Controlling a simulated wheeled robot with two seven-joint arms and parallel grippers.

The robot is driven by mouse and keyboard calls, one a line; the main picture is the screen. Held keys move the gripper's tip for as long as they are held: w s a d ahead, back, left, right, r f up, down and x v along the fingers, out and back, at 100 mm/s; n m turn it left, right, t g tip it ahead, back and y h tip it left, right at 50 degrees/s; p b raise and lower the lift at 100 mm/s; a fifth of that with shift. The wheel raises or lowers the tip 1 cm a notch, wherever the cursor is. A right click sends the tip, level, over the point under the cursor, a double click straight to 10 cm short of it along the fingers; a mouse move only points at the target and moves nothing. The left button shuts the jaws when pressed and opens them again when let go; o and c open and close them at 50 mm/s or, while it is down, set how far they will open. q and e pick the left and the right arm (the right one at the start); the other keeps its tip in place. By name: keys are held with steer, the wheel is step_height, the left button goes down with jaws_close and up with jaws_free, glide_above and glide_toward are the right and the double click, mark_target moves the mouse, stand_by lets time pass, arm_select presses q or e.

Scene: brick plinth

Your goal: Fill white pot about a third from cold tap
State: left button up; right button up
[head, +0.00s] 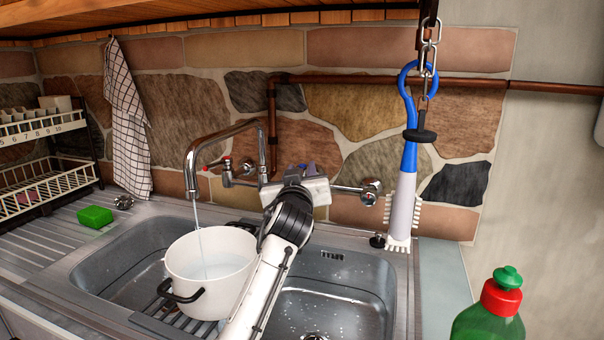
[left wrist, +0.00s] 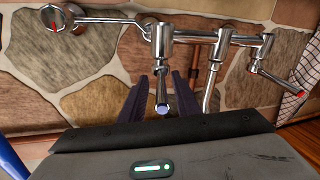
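The white pot (head: 205,292) with black handles stands upright on the slatted strip by the left sink bowl, partly behind my left arm. A thin water stream (head: 201,240) runs from the chrome spout (head: 192,165) into it. Some water shows inside; its depth is hard to judge. My left gripper (head: 308,168) is at the wall tap, and its fingers are mostly hidden in the head view. In the left wrist view, its dark fingers (left wrist: 160,98) are apart, on either side of the blue-tipped cold tap lever (left wrist: 163,109). Contact is unclear. My right gripper is out of view.
The red-marked tap lever (head: 228,163) is left of my gripper. A chrome valve (head: 370,191) is on its right. A blue-handled brush (head: 408,165) hangs from a chain. A green bottle (head: 488,318) stands front right. A green sponge (head: 95,216) lies on the drainer.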

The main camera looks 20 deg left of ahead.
arm_select(q)
steer(key=shift+s, duration=0.15)
steer(key=b+v, duration=0.1)
steer(key=v, duration=0.9)
stand_by(0.7)
steer(key=shift+d, duration=0.1)
jaws_close()
steer(key=s+d+f+m+y+p, duration=0.15)
steer(key=d+m, duration=0.35)
steer(key=m, duration=0.5)
steer(key=s+d+f+m+y, duration=0.15)
steer(key=d+m, duration=0.25)
steer(key=m, duration=0.6)
steer(key=w+a+r+p, duration=0.2)
steer(key=w+a+p, duration=0.1)
steer(key=w+a, duration=0.4)
steer(key=shift+w+a+g+y, duration=0.3)
steer(key=shift+w+g+y, duration=0.05)
steer(key=shift+g+y, duration=0.05)
